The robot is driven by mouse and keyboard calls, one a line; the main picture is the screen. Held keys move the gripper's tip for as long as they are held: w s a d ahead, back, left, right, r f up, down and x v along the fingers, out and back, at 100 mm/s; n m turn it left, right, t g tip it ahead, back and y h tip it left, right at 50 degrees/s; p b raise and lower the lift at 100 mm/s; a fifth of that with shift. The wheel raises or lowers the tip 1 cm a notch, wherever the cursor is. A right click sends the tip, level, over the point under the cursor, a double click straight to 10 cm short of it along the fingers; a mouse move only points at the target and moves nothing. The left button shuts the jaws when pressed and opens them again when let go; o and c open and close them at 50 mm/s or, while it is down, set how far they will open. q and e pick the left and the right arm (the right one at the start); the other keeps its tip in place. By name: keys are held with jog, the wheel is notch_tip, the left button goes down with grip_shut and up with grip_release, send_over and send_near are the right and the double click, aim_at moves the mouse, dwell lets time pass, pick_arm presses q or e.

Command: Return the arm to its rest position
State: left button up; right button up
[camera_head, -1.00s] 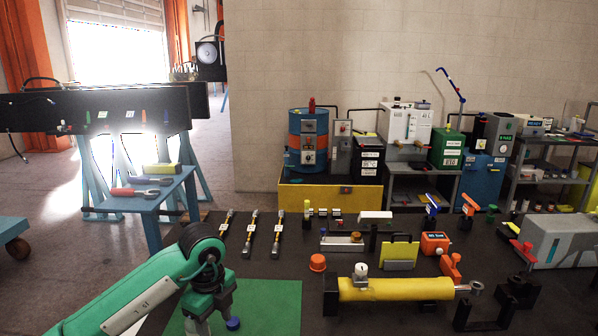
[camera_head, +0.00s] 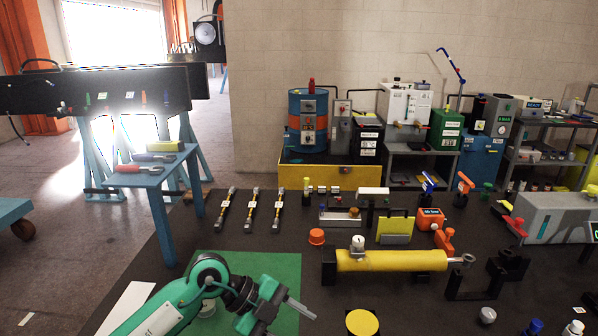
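My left arm, green with black joints, comes in from the lower left over the green mat (camera_head: 285,265). My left gripper (camera_head: 288,318) is at the bottom of the view, with its grey fingers spread apart and pointing to the right. I see nothing between them. A pale round piece (camera_head: 207,308) shows on the mat beside the arm, partly hidden. My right arm and gripper are not in view.
A yellow cylinder (camera_head: 390,260) lies on the dark table right of the mat. A yellow disc (camera_head: 362,322) is near the front. Several hoses (camera_head: 251,210) lie behind the mat. An orange cap (camera_head: 316,237) stands between them and the cylinder.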

pick_arm(q)
jog(key=s+d+r+h, duration=0.3)
jog(key=d+r+h, duration=0.1)
jog(key=r+h, duration=0.1)
jog(key=w+a+r+n+t+h, duration=0.35)
jog(key=a+r+n+t, duration=0.4)
jog(key=t, duration=0.75)
jog(key=a+f+n+t+y, duration=0.3)
jog(key=a+f+n+y, duration=1.2)
jog(key=n+y, duration=0.45)
jog(key=s+a+f+g, duration=0.2)
jog(key=s+f+g, duration=0.6)
jog(key=s, duration=0.4)
jog(key=s+a+f+g, duration=0.2)
jog(key=s+f+g, duration=0.3)
jog(key=s+f, duration=0.55)
notch_tip(320, 180, down, 29)
jog(key=s+m+g, duration=0.1)
jog(key=s+g, duration=0.1)
jog(key=s+a+f, duration=0.2)
jog(key=s+f, duration=1.7)
jog(key=shift+a+f+g+p, duration=0.3)
jog(key=shift+a+g+p, duration=0.1)
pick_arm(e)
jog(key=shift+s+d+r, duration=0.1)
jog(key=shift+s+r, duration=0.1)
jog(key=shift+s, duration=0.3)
